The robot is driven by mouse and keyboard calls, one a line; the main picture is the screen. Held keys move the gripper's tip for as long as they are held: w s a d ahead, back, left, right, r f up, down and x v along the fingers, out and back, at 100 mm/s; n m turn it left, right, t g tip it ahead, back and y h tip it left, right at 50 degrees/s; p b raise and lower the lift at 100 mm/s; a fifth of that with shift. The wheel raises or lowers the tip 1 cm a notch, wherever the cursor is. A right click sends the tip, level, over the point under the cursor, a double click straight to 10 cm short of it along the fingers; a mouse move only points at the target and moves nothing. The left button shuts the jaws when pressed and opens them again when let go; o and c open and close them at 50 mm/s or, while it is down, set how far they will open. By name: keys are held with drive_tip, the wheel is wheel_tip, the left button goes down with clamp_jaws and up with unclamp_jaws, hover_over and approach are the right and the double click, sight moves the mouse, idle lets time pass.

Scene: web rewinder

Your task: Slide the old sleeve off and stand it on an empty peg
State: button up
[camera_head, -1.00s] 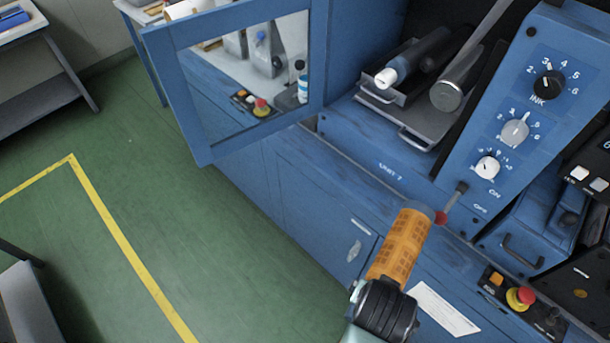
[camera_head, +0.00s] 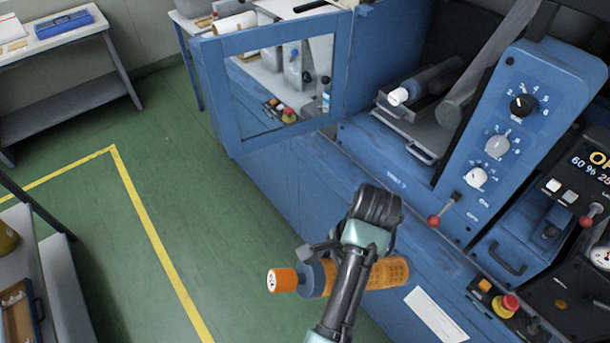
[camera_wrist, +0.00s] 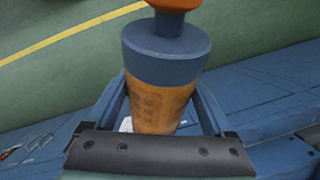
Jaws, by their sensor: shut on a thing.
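An orange sleeve (camera_head: 388,273) with a printed grid pattern lies roughly level in front of the blue machine. At its left end is a blue-grey collar (camera_head: 316,279) and a short orange cap (camera_head: 283,281) with a pale marked face. In the wrist view the orange sleeve (camera_wrist: 158,108) runs between the fingers of my gripper (camera_wrist: 160,118), which is shut on it. The collar (camera_wrist: 165,60) sticks out beyond the fingertips. My arm hides part of the sleeve in the head view. I cannot make out an empty peg.
The machine's open window door (camera_head: 285,85) stands out at the left. A tray (camera_head: 400,115) with dark rollers sits in the machine. A red-knobbed lever (camera_head: 434,220) and a red stop button (camera_head: 510,303) are near my arm. Green floor (camera_head: 90,250) is clear at left.

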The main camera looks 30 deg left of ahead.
drive_tip(key=shift+w+a+r+m+y, duration=0.15)
drive_tip(key=shift+a+r+m+y, duration=0.15)
drive_tip(key=shift+r+m+y, duration=0.25)
drive_tip(key=a+r+m+t+y+p, duration=0.1)
drive_tip(key=r+m+y, duration=0.1)
drive_tip(key=m, duration=0.1)
drive_tip(key=w+a+r+m+t+y+p, duration=0.1)
drive_tip(key=a+r+m+y+p, duration=0.1)
drive_tip(key=r+m+y, duration=0.1)
drive_tip(key=a+r+m+y+p, duration=0.1)
drive_tip(key=r+m+y, duration=0.1)
drive_tip(key=m, duration=0.1)
drive_tip(key=shift+w+a+r+t, duration=0.4)
wheel_tip(320, 180, up, 9)
drive_tip(key=w+a+m+t+y+p, duration=0.3)
drive_tip(key=m+t+p, duration=0.15)
drive_tip(key=t, duration=0.25)
wheel_tip(320, 180, down, 4)
drive_tip(key=b, duration=0.5)
drive_tip(key=shift+s+d+r+b, duration=0.1)
drive_tip(key=shift+d+r+b, duration=0.1)
drive_tip(key=shift+b, duration=0.2)
drive_tip(key=shift+m, duration=0.3)
